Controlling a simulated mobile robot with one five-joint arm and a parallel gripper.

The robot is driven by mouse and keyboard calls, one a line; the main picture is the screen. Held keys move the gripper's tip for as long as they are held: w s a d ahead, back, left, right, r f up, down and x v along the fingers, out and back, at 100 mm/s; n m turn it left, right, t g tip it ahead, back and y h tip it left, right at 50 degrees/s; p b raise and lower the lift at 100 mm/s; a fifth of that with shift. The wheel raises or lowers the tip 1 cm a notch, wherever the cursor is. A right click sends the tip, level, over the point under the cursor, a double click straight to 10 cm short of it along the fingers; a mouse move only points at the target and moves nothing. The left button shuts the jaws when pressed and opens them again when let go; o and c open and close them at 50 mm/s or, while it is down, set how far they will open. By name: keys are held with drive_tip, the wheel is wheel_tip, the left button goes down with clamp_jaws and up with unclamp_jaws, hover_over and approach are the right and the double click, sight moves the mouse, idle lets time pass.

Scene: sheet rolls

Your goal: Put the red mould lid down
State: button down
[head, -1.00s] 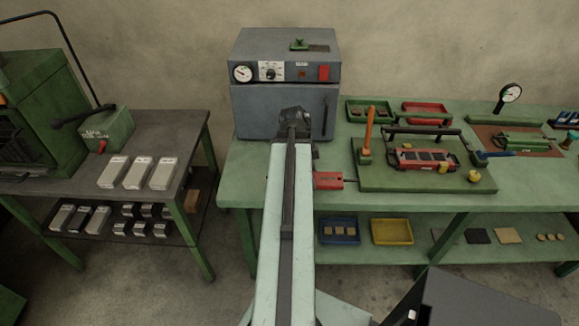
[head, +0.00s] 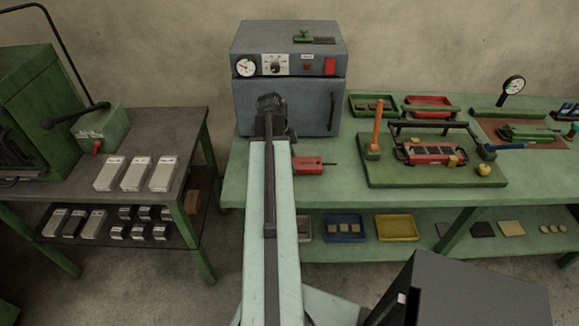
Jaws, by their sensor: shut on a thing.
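The red mould lid (head: 309,165), a flat red block with a thin dark rod at its right end, shows just right of my arm. It is over the green bench (head: 250,185), in front of the grey oven's lower right part. My gripper (head: 292,162) is mostly hidden behind my arm. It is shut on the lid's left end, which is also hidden. I cannot tell whether the lid touches the bench top or hangs a little above it.
The grey oven (head: 290,95) stands shut behind my arm. A green fixture board (head: 400,178) with a red mould (head: 435,153) lies to the right. Behind it are a green tray (head: 372,105) and a red tray (head: 428,105). The bench between lid and board is clear.

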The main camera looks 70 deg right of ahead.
drive_tip(key=shift+s+b+x, duration=0.2)
drive_tip(key=shift+b+x, duration=0.15)
drive_tip(key=shift+x, duration=0.75)
drive_tip(key=shift+w+a+r, duration=0.1)
drive_tip(key=shift+w+r, duration=0.05)
drive_tip(key=shift+r, duration=0.1)
drive_tip(key=shift+f, duration=0.1)
drive_tip(key=shift+c, duration=2)
unclamp_jaws()
drive_tip(key=p+v, duration=1.2)
